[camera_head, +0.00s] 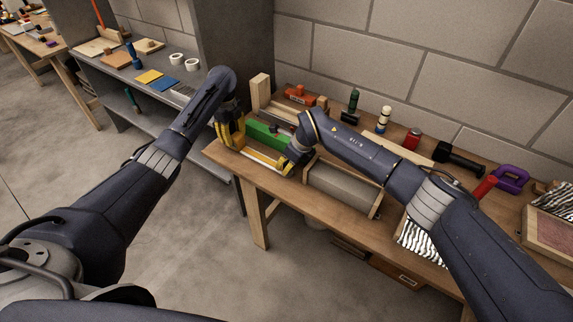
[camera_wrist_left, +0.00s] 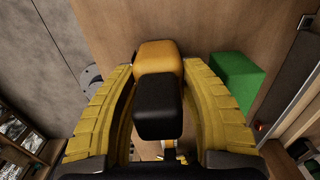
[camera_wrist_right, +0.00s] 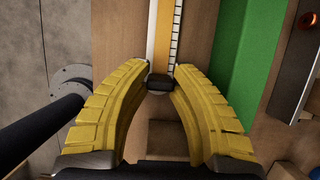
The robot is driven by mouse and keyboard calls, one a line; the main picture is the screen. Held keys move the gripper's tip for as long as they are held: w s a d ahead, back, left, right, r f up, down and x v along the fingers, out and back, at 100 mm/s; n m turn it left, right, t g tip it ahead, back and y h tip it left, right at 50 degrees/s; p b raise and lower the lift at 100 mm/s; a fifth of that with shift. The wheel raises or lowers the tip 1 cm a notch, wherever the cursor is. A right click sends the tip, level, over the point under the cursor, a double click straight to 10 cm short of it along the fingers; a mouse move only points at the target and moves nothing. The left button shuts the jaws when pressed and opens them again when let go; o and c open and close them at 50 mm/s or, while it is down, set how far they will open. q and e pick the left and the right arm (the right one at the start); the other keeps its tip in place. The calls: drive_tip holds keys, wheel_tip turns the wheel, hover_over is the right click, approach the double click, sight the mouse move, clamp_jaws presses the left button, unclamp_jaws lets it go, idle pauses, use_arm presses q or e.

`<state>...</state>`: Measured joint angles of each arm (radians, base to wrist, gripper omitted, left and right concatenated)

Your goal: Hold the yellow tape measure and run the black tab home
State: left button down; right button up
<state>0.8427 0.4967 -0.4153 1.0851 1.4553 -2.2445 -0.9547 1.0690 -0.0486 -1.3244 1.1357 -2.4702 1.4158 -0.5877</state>
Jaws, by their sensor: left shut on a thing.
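The tape measure, a yellow block with a black part, sits between my left gripper's (camera_head: 231,132) yellow fingers in the left wrist view (camera_wrist_left: 160,62). My left gripper is shut on it. A yellow and white strip with black scale marks (camera_wrist_right: 165,35) runs along the bench in the right wrist view. The small black tab (camera_wrist_right: 159,82) lies at the strip's near end, between the fingertips of my right gripper (camera_wrist_right: 161,70). The fingers are close on both sides of the tab; I cannot tell whether they press on it. In the head view my right gripper (camera_head: 290,164) is low over the bench's front edge.
A long green block (camera_head: 268,134) lies just behind the strip. An orange tool (camera_head: 300,94), bottles, a red can (camera_head: 412,139) and a black hammer (camera_head: 458,157) stand along the back of the wooden bench.

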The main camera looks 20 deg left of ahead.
sight(260, 158)
clamp_jaws()
drive_tip(key=shift+a, duration=0.1)
drive_tip(key=a, duration=0.2)
drive_tip(key=w+a, duration=0.1)
drive_tip(key=a, duration=0.2)
drive_tip(key=w+a, duration=0.1)
drive_tip(key=a, duration=0.2)
drive_tip(key=shift+w+a, duration=0.15)
drive_tip(key=shift+w, duration=0.05)
drive_tip(key=shift+w+a, duration=0.2)
drive_tip(key=shift+a, duration=0.4)
drive_tip(key=shift+r, duration=0.1)
drive_tip(key=o, duration=0.7)
unclamp_jaws()
drive_tip(key=shift+v, duration=6)
